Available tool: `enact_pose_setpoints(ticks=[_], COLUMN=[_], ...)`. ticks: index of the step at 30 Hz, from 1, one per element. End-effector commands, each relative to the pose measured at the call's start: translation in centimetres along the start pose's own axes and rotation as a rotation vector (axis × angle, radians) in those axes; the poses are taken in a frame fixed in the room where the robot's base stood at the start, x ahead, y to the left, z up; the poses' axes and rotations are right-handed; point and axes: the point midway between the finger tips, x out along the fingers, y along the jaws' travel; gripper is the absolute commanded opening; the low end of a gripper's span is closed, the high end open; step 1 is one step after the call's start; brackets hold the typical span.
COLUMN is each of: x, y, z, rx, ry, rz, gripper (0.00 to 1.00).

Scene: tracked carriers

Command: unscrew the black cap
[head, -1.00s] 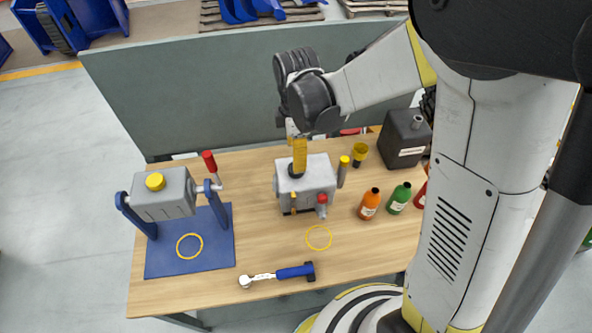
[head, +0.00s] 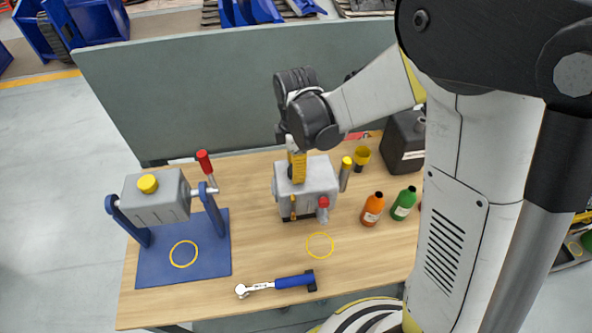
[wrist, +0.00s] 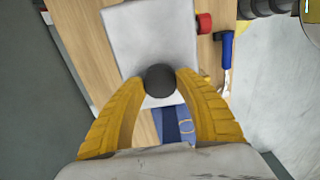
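The black cap (wrist: 160,78) is round and sits on top of the grey box-shaped unit (head: 318,182) in the middle of the bench. In the wrist view the unit's pale top (wrist: 150,36) lies beneath it. My gripper (head: 297,178) points down at the cap from above. Its two yellow fingers reach around the cap in the wrist view, one tip against each side, and appear shut on it. In the head view the fingers hide most of the cap; only a dark edge shows.
A second grey unit with a yellow cap (head: 148,183) hangs in a blue stand at left. A yellow-topped post (head: 346,172) and a red fitting (head: 323,202) stand close to the unit. Orange (head: 372,210) and green (head: 403,204) bottles are at right. A blue-handled wrench (head: 294,281) lies in front.

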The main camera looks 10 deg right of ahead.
Motion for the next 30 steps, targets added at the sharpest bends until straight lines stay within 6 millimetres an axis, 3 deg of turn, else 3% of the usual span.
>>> enact_pose_setpoints(ticks=[5,15,18,30], x=[0.12,0.19,0.13,0.08], y=[-0.01,-0.01,-0.01,-0.01], z=[0.0,0.0,0.0,0.0], rx=[-0.088,-0.707,-0.814,-0.901], ry=[0.0,0.0,0.0,0.0], rz=[0.0,0.0,0.0,0.0], gripper=[0.18,0.18,0.18,0.18])
